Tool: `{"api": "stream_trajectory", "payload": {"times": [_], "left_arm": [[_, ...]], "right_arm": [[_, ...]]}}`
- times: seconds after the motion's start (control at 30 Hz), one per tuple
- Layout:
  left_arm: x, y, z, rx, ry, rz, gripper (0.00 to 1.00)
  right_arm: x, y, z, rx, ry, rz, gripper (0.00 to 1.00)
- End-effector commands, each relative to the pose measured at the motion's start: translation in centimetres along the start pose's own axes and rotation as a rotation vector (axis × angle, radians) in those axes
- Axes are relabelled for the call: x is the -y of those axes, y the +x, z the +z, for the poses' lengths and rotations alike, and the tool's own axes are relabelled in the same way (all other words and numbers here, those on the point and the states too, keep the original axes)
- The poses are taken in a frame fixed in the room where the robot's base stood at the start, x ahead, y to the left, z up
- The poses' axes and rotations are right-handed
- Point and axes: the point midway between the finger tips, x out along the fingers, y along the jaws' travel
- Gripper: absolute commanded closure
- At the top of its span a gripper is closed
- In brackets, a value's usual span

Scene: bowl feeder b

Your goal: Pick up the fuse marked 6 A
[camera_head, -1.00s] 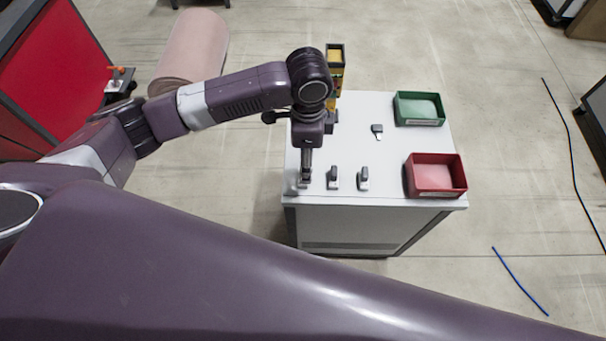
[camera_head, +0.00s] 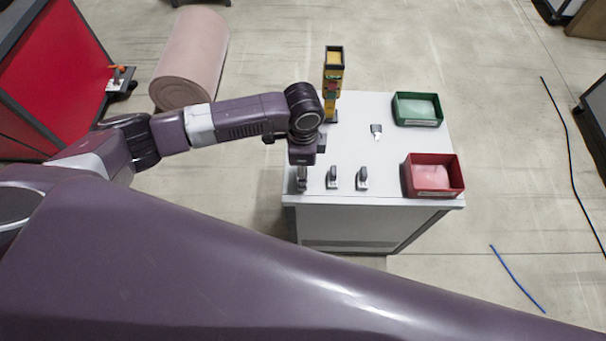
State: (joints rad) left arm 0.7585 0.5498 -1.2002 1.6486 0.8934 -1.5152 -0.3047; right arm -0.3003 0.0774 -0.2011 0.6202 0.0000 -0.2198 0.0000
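Three small grey-and-dark upright pieces stand in a row along the near edge of the white cabinet top: a left one (camera_head: 302,184), a middle one (camera_head: 332,178) and a right one (camera_head: 362,179). They may be the fuses or their holders; no 6 A marking is readable. My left gripper (camera_head: 302,172) points down directly at the left piece, its wrist covering the view from above. I cannot tell whether its fingers are open or shut, or touch the piece. My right gripper is not in view.
On the white cabinet (camera_head: 300,206) stand a green bin (camera_head: 417,109), a red bin (camera_head: 433,177) and a yellow-and-black tower (camera_head: 333,80). A small grey piece (camera_head: 376,131) lies mid-top. A large pinkish roll (camera_head: 190,60) is on the floor at the left.

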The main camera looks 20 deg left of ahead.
Motion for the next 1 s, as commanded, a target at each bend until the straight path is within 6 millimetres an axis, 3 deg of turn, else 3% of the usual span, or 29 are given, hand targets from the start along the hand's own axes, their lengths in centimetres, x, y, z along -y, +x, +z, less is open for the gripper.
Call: {"api": "stream_trajectory", "payload": {"times": [0.23, 0.67, 0.87, 1.0], "left_arm": [[0.0, -0.1, 0.0, -0.001, 0.0, 0.0, 0.88], [0.1, -1.3, -0.1, -0.002, 0.0, -0.002, 0.88], [0.2, -4.9, -0.1, -0.004, 0.001, -0.005, 0.88], [0.2, -9.0, -0.1, -0.005, 0.002, -0.007, 0.88]], "right_arm": [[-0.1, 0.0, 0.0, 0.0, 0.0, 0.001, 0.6], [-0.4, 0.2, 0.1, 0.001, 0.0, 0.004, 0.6], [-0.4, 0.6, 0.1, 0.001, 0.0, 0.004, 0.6], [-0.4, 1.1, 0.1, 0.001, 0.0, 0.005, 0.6]]}}
